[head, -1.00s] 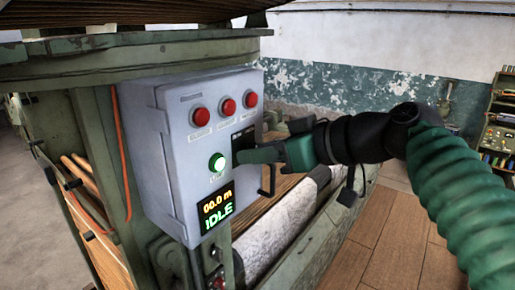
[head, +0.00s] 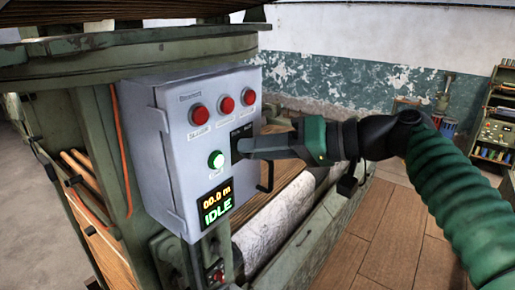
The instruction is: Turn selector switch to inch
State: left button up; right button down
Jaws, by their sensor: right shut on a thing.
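The selector switch sits on a dark plate (head: 241,131) on the right of the grey control box (head: 155,150). The plate carries small white lettering too small to read surely. My right gripper (head: 243,146) reaches in from the right with its fingertips at this plate. It is shut on the selector knob, which the fingers hide, so I cannot tell where the knob points. My left gripper is not in view.
Red buttons (head: 226,104) line the box's top, and a lit green button (head: 216,159) is left of my fingers. The display (head: 216,202) reads 00.0 m, IDLE. A black handle (head: 268,174) juts from the box's right side. A fabric roll (head: 280,220) lies behind.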

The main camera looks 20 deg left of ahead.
dwell(0.5)
jog(key=c, duration=1.5)
grip_release()
jog(key=shift+o, duration=0.2)
jog(key=shift+w, duration=0.15)
jog(key=shift+d, duration=0.1)
